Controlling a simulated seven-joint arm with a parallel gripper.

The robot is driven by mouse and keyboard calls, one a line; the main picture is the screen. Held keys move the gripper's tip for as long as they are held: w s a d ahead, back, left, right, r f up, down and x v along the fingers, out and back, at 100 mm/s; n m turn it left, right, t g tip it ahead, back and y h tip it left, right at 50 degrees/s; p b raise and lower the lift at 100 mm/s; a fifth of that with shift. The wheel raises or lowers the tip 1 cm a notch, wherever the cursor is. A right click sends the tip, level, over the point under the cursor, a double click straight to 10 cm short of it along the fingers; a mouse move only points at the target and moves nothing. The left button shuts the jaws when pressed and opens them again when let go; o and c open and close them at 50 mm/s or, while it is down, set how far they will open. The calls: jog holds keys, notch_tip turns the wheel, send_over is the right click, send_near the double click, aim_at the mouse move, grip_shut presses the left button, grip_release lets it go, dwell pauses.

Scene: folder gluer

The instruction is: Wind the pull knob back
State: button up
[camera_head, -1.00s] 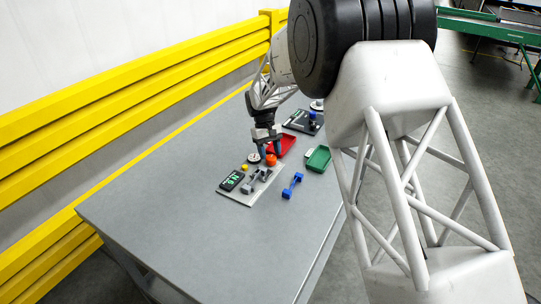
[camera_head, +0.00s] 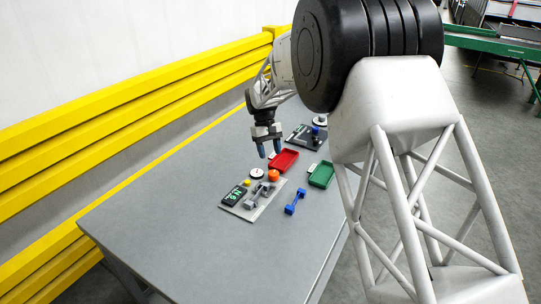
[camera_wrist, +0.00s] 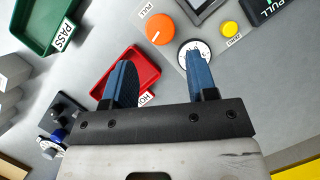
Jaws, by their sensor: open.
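The orange knob (camera_head: 274,175) sits on the grey test fixture plate (camera_head: 268,208). In the wrist view the knob (camera_wrist: 160,28) shows a small white mark on its top and a PULL label beside it. A round white dial (camera_head: 257,173) is next to it; in the wrist view the dial (camera_wrist: 195,52) is partly hidden by a finger. My gripper (camera_head: 269,150) is above the table, behind the knob and apart from it. In the wrist view my gripper (camera_wrist: 160,80) has its two blue fingers spread, with nothing held between them.
A red tray (camera_head: 284,160) and a green tray (camera_head: 321,174) lie near the fixture. A blue dumbbell-shaped piece (camera_head: 295,202) lies in front. The fixture carries grey clamps (camera_head: 257,193), a yellow button (camera_head: 246,182) and a display (camera_head: 234,197). The table's near left is clear.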

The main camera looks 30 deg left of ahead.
aim_at(274, 173)
jog(key=m, duration=0.2)
jog(key=d+m+y, duration=0.1)
jog(key=m, duration=0.2)
jog(key=s+m+t+y, duration=0.1)
jog(key=m, duration=0.1)
jog(key=shift+d+f+m, duration=0.15)
jog(key=shift+d+m, duration=0.15)
jog(key=shift+d, duration=0.05)
jog(key=m, duration=0.2)
jog(key=shift+s+d+m+t+y, duration=0.15)
jog(key=shift+d+m+t+y, duration=0.15)
jog(key=shift+m+t+y, duration=0.1)
jog(key=m, duration=0.2)
jog(key=m+y, duration=0.1)
jog(key=m, duration=0.1)
jog(key=shift+s+d+t, duration=0.25)
jog(key=shift+d+t, duration=0.05)
jog(key=shift+d, duration=0.1)
jog(key=shift+a+f, duration=0.1)
jog(key=shift+f, duration=3.7)
jog(key=shift+c, duration=0.2)
